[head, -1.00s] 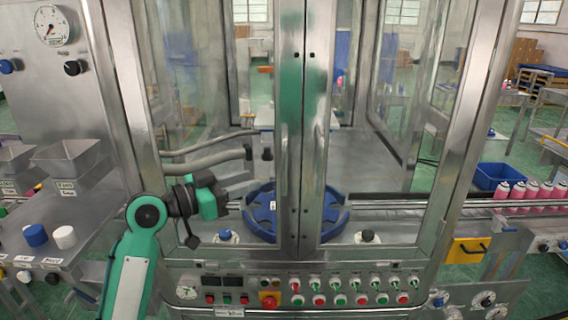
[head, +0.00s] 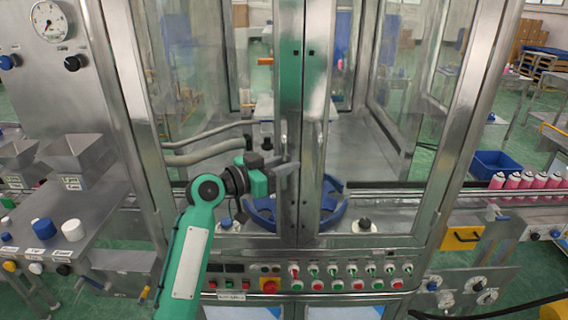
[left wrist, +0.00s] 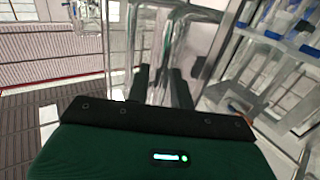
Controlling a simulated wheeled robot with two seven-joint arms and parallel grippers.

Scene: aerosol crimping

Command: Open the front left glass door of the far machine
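The far machine's front left glass door (head: 205,110) is shut, its metal edge frame (head: 290,90) meeting the right door's frame (head: 318,100) at the middle. A slim upright handle (head: 284,138) shows on the left door's frame. My left gripper (head: 285,168) is in front of that frame, fingers pointing right, at the handle's lower part. In the left wrist view its two dark fingers (left wrist: 162,84) stand apart with shiny metal beyond and between them. I cannot tell whether they touch the handle. My right gripper is not in view.
A blue round wheel (head: 262,215) sits behind the glass. A control panel with several buttons (head: 340,280) runs below the doors. Metal hoppers (head: 75,160) and caps (head: 42,228) stand left. Pink cans (head: 525,181) and a blue bin (head: 495,163) are at the right.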

